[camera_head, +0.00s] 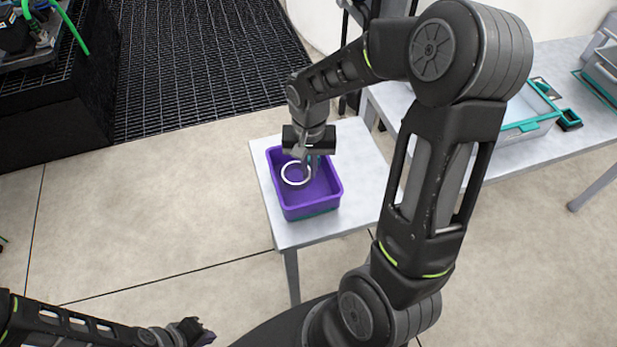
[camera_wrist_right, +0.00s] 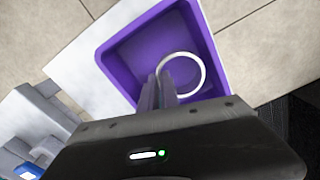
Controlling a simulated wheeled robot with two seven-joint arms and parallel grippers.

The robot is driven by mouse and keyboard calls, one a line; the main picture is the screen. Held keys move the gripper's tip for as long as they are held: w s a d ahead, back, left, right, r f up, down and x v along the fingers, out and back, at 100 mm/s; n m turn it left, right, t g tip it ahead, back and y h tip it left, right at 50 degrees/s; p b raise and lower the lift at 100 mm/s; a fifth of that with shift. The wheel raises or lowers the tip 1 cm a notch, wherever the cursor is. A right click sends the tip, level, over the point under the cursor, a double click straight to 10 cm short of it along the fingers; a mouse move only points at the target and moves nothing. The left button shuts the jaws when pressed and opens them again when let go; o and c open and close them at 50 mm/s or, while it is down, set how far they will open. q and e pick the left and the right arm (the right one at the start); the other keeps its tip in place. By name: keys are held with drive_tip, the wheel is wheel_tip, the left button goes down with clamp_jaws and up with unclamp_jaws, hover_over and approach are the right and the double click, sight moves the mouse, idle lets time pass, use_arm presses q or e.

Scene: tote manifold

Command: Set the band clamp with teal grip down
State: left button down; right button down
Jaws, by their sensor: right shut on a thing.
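The band clamp shows as a pale ring (camera_head: 283,175) over the inside of the purple tote (camera_head: 312,211). Something teal shows beside the fingers, probably its grip. My right gripper (camera_head: 303,158) points down into the tote and is shut on the clamp at the ring's edge. In the right wrist view the ring (camera_wrist_right: 204,75) stands out from the fingers (camera_wrist_right: 166,88), within the tote walls (camera_wrist_right: 117,75). I cannot tell whether the clamp touches the tote floor. My left gripper (camera_head: 202,334) is at the bottom left, far from the tote; its fingers are too small to read.
The tote stands on a small white table (camera_head: 352,180) with bare top around it. A longer table (camera_head: 560,70) at the right holds a clear bin with a teal rim (camera_head: 528,124) and a small dark tray (camera_head: 569,120). Black grating (camera_head: 200,60) lies behind.

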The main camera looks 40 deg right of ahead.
sight(309, 173)
drive_tip(key=shift+f, duration=0.2)
drive_tip(key=shift+f, duration=1.8)
drive_tip(key=shift+f, duration=0.2)
drive_tip(key=c, duration=1.6)
unclamp_jaws()
drive_tip(key=shift+r, duration=0.1)
wheel_tip(309, 173, up, 12)
drive_tip(key=shift+r, duration=0.1)
